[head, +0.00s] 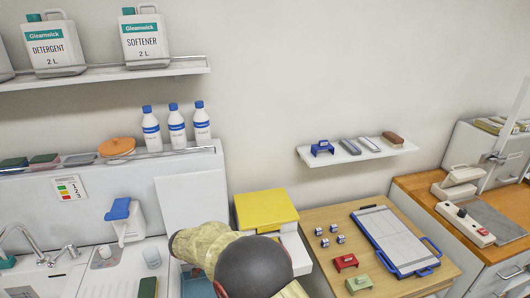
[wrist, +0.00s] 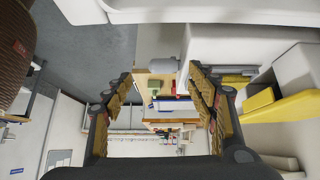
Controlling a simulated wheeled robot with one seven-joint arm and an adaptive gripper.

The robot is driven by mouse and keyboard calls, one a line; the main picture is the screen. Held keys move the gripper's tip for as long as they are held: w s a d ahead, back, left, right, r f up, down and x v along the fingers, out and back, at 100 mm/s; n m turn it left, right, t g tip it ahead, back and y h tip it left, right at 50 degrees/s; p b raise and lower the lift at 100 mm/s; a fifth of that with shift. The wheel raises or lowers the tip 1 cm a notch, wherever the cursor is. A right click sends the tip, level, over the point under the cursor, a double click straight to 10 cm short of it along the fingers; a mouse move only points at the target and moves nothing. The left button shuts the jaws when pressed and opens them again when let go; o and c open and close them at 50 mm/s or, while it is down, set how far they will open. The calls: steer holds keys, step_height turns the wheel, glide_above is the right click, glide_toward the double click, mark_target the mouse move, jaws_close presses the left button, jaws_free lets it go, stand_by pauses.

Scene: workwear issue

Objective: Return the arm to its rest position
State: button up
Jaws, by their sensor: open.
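My gripper (wrist: 162,78) shows in the wrist view, its two ribbed tan fingers wide apart on the left and right. Nothing is held between them; through the gap I see a distant tabletop and shelving, tilted in the picture. In the head view my arm, a cream link with a dark round joint, rises at the bottom centre in front of the counter. The gripper itself cannot be made out in the head view.
A yellow-topped box (head: 265,208) stands right behind my arm. To the right, a wooden table (head: 320,218) holds a blue-edged board (head: 395,240), a red stamp (head: 345,262) and a green stamp (head: 359,283). A sink counter lies left; a wall shelf (head: 357,152) hangs above.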

steer(key=s+d+r+n+y+b, duration=0.1)
steer(key=s+d+r+n+y, duration=0.15)
steer(key=s+d+r, duration=0.45)
steer(key=s+d+r+n+y+b, duration=0.2)
steer(key=d+r+n, duration=0.2)
steer(key=d+r, duration=0.75)
steer(key=s+d+r+n+t+y+b, duration=0.1)
steer(key=s+d+n, duration=0.3)
steer(key=s, duration=0.5)
steer(key=s+d+r+n+t+y+b, duration=0.1)
steer(key=s+d+n, duration=0.3)
steer(key=s, duration=0.6)
steer(key=shift+d+r+t+y, duration=0.2)
steer(key=shift+r+t+y, duration=0.05)
steer(key=shift+t+y, duration=0.5)
